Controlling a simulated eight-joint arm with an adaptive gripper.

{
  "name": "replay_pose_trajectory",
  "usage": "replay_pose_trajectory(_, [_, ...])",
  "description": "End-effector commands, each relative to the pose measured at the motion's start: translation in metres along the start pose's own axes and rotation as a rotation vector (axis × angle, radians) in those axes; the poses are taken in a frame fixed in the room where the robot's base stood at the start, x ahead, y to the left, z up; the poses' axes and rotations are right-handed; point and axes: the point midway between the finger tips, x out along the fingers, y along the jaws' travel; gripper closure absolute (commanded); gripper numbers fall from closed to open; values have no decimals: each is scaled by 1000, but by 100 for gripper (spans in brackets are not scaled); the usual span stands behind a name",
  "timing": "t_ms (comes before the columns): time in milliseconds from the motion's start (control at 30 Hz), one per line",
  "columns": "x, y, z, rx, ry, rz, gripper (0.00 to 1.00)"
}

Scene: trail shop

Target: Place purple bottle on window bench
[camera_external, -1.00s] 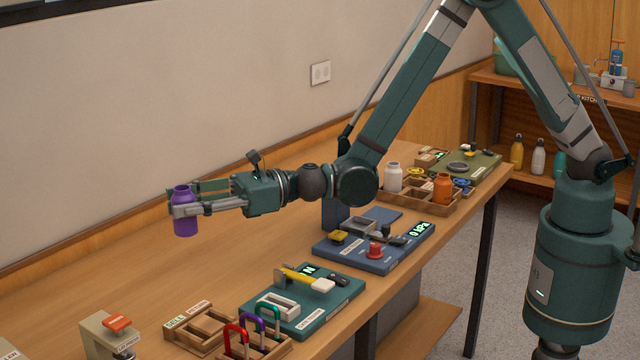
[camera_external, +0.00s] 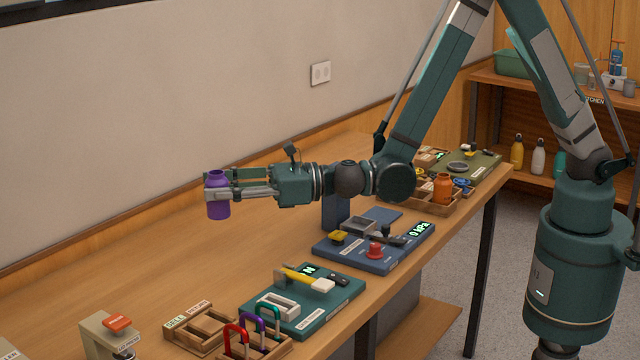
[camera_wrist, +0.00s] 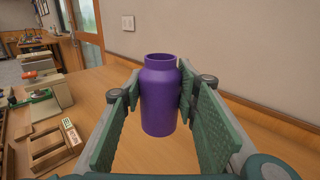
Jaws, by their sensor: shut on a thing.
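The purple bottle (camera_external: 218,208) is upright between the fingers of my gripper (camera_external: 222,191), which is shut on it. It is held above the wooden bench top (camera_external: 150,254). In the wrist view the purple bottle (camera_wrist: 160,95) stands between the green finger pads of my gripper (camera_wrist: 160,92), its open neck at the top. Whether the bench along the wall is the window bench cannot be told from a label.
A teal board (camera_external: 330,299) with a yellow-handled tool, a blue board (camera_external: 375,250) with a red knob, and a rack of coloured carabiners (camera_external: 258,346) line the front edge. An orange bottle (camera_external: 443,188) stands in a wooden tray behind.

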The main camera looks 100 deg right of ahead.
Motion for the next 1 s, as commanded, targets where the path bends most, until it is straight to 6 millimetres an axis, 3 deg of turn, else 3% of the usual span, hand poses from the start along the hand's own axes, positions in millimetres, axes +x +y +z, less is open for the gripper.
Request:
replay_pose_trajectory(267, [3,3,0,0,0,10,86])
replay_pose_trajectory(467, [22,18,-2,0,0,67,86])
replay_pose_trajectory(667, [58,50,-7,0,0,191,86])
replay_pose_trajectory(1000, [118,122,-18,0,0,487,86])
